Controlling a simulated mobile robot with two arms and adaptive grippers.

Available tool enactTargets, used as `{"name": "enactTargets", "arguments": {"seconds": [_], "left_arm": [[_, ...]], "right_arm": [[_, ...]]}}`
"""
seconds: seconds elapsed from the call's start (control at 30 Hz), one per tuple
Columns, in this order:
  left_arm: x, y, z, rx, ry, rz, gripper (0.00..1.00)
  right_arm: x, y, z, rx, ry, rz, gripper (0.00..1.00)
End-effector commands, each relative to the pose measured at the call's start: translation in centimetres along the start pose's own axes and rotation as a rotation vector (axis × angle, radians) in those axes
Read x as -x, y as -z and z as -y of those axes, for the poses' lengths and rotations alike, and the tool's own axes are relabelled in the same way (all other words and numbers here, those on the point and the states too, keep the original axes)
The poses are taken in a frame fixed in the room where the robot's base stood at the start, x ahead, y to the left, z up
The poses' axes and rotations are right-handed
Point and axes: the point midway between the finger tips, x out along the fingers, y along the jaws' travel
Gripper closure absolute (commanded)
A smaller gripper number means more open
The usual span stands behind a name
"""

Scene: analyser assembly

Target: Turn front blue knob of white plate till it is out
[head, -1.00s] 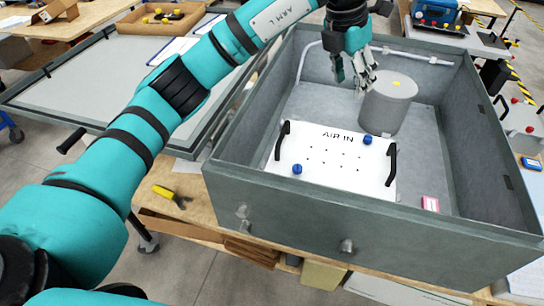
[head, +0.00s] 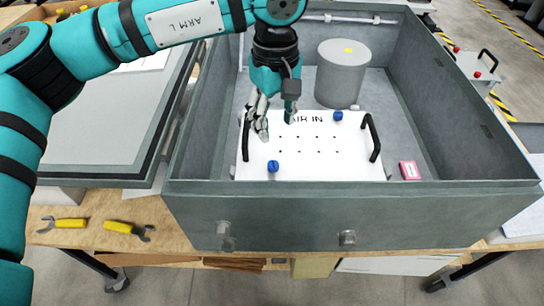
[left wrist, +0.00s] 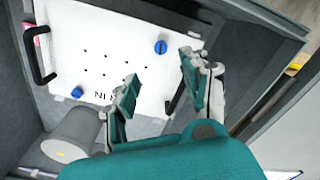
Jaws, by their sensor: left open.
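The white plate (head: 325,165) lies flat inside the grey box, marked "AIR IN", with a black handle at each side. The front blue knob (head: 272,166) is near its front left corner; it also shows in the left wrist view (left wrist: 160,47), beyond the fingertips. A second blue knob (head: 338,116) is at the plate's back right, also seen in the left wrist view (left wrist: 77,92). My left gripper (head: 276,126) is open and empty above the plate's left part, behind the front knob and apart from it. Its fingers (left wrist: 160,87) hide part of the lettering. My right gripper is not in view.
The grey box (head: 290,222) has high walls around the plate. A grey cylinder (head: 341,75) stands behind the plate and a pink-red block (head: 409,170) lies to its right. Two yellow-handled tools (head: 125,229) lie on the bench, front left.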

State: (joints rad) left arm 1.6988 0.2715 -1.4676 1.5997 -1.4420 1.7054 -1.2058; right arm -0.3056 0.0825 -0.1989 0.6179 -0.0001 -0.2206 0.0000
Motion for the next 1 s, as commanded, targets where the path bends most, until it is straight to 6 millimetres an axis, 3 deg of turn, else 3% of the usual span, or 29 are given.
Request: {"name": "enactTargets", "arguments": {"seconds": [0.3,0.5,0.7,1.0], "left_arm": [[-6.8,0.0,0.1,0.003,0.002,0.003,0.52],[-10.3,0.0,0.1,0.005,0.001,0.002,0.52],[-12.2,0.1,0.0,0.005,-0.001,0.0,0.52],[-12.6,0.1,0.0,0.005,-0.002,0.0,0.52]], "right_arm": [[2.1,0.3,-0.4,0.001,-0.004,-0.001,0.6],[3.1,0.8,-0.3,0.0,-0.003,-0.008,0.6],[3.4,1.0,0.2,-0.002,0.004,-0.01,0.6],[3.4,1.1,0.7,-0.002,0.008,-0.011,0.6]]}}
